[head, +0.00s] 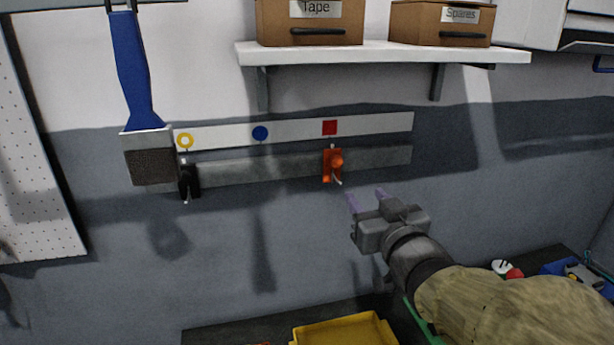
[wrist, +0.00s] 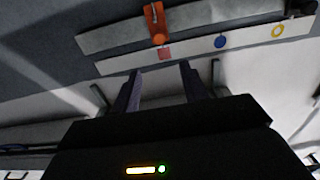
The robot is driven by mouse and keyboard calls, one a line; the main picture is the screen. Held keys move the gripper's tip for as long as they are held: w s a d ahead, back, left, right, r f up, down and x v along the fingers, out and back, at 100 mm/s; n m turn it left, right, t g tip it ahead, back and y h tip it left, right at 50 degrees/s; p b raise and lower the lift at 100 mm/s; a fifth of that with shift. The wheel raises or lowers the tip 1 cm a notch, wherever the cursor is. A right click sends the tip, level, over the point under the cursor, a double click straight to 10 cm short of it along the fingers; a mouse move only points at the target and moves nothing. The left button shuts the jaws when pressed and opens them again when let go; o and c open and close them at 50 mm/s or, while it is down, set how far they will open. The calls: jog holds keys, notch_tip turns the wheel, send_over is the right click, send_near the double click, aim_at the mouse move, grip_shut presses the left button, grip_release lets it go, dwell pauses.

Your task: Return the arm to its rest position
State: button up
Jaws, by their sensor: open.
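My gripper (head: 368,200) is raised in front of the grey wall, right of and a little below an orange clip (head: 333,164). Its two purple-grey fingers are apart with nothing between them. They also show in the wrist view (wrist: 160,85). The orange clip hangs on the grey metal strip (head: 255,168) under the red square, apart from my fingers. It shows in the wrist view as well (wrist: 156,24). A black clip (head: 188,179) hangs under the yellow ring at the strip's left end. No clip shows under the blue dot. My sleeved arm reaches in from the lower right.
A white shelf (head: 385,53) with two brown boxes, Tape (head: 310,24) and Spares (head: 440,24), juts out above. A blue-handled brush (head: 138,95) hangs at left beside a pegboard (head: 35,160). A yellow tray (head: 345,332) and a blue bin (head: 572,268) stand below.

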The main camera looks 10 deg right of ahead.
notch_tip(320, 180, down, 11)
jog(key=d+m+g+h, duration=0.1)
jog(key=g+h, duration=0.1)
jog(key=g, duration=0.2)
jog(key=s+a+f+g+b, duration=0.1)
jog(key=s+a+f+g, duration=0.1)
jog(key=s+f+g, duration=0.3)
jog(key=s+a+f+g+b, duration=0.1)
jog(key=s+a+f+g, duration=0.2)
jog(key=f, duration=1)
jog(key=s+g, duration=0.2)
jog(key=g, duration=0.1)
jog(key=shift+a+y, duration=0.3)
jog(key=shift+y, duration=0.1)
jog(key=shift+c, duration=0.8)
